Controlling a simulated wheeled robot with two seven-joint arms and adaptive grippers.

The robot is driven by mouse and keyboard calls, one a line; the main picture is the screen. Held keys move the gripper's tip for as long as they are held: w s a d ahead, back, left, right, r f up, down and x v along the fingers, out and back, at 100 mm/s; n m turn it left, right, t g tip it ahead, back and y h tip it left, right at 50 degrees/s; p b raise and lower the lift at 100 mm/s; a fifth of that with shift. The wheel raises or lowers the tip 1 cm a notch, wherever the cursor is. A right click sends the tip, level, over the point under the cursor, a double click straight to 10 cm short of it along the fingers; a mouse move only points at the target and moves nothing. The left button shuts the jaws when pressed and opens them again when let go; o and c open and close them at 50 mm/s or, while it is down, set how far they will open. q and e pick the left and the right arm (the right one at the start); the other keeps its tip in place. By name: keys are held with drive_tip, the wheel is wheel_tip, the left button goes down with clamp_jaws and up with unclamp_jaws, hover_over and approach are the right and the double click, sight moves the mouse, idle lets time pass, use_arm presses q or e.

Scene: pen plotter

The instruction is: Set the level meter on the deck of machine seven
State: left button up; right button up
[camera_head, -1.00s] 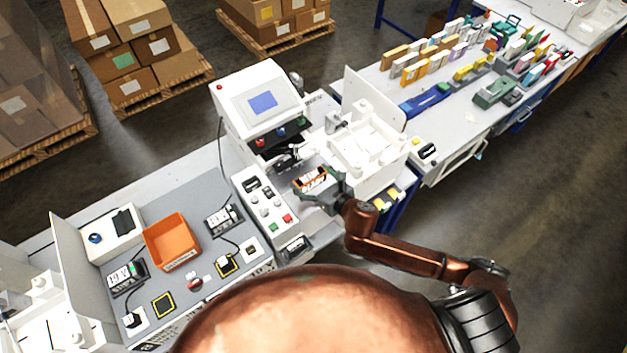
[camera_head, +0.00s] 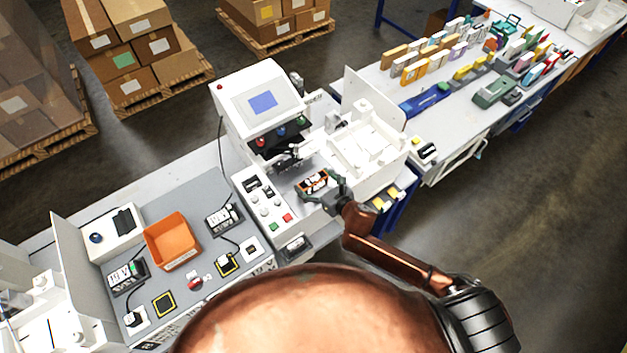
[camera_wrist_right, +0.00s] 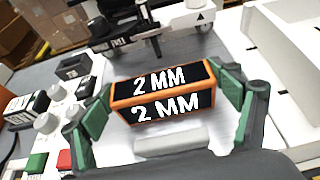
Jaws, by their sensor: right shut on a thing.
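A black block with orange edges, marked 2 MM (camera_wrist_right: 163,92), is held between the green fingers of my right gripper (camera_wrist_right: 168,98). It also shows in the head view (camera_head: 315,183). No other thing in view clearly reads as a level meter. The block is over or on the grey deck (camera_head: 283,180) of the white machine with a blue screen (camera_head: 262,102); I cannot tell whether its underside touches. No machine number is readable. My left gripper is out of view.
A control panel with knobs and red and green buttons (camera_head: 266,207) borders the deck on the left. A white tray unit (camera_head: 368,142) stands close on the right. The machine's carriage (camera_wrist_right: 125,25) is behind the block. An orange bin (camera_head: 172,240) sits further left.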

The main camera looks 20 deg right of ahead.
drive_tip(key=o, duration=1.3)
drive_tip(key=shift+f, duration=0.1)
drive_tip(key=shift+c, duration=0.2)
drive_tip(key=shift+s+r, duration=0.1)
drive_tip(key=shift+r, duration=0.1)
drive_tip(key=v, duration=1.2)
drive_tip(key=shift+b, duration=0.45)
